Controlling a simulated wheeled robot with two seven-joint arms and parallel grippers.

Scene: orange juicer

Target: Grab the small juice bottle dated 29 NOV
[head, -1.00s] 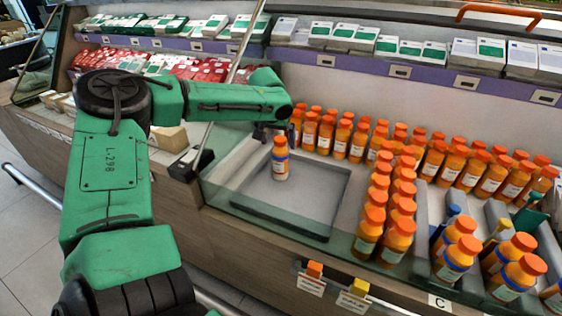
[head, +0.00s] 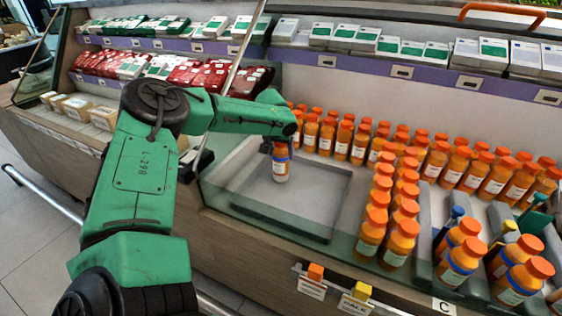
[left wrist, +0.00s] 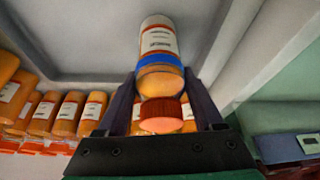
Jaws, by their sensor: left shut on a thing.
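A small orange juice bottle with a white label and a blue band (head: 280,168) stands upright, by itself, in the grey recessed tray (head: 320,215). My left gripper (head: 280,148) reaches it from above and is shut around its cap and neck. In the left wrist view the same bottle (left wrist: 158,65) sits between the two dark fingers of my left gripper (left wrist: 162,110), with its red-orange cap towards the camera. The label print is too small to read a date. My right gripper is not in view.
Rows of orange-capped bottles (head: 400,215) stand right of the tray, with more behind it (head: 340,140). Larger bottles (head: 460,262) stand in slots at the lower right. A glass edge (head: 270,222) runs along the front, and a metal post (head: 225,85) rises at the left.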

